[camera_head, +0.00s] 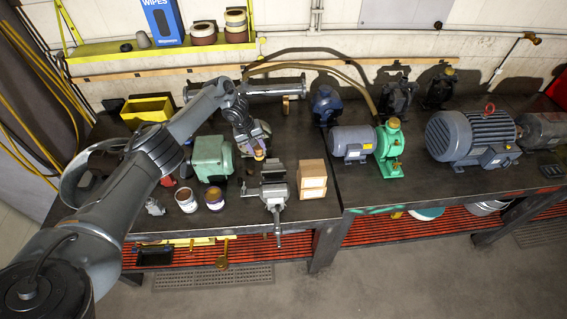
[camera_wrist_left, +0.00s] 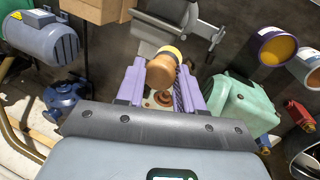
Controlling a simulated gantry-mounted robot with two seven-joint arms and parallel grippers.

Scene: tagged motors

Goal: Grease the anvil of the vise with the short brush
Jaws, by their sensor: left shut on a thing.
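The grey vise (camera_head: 273,188) stands near the front edge of the bench; its body also shows at the top of the left wrist view (camera_wrist_left: 152,28). My left gripper (camera_head: 258,153) is just behind the vise, pointing down. In the left wrist view its purple fingers (camera_wrist_left: 160,82) are shut on the short brush (camera_wrist_left: 161,70), which has a round wooden handle and a yellow part toward the vise. The bristles are hidden, and I cannot tell whether the brush touches the anvil. My right gripper is not in view.
Two open pots, one reddish (camera_head: 186,200) and one purple-banded (camera_head: 214,198), stand left of the vise. A green motor (camera_head: 212,157) is close beside my left gripper. A wooden box (camera_head: 312,179) stands right of the vise. Pumps and larger motors (camera_head: 471,137) fill the right bench.

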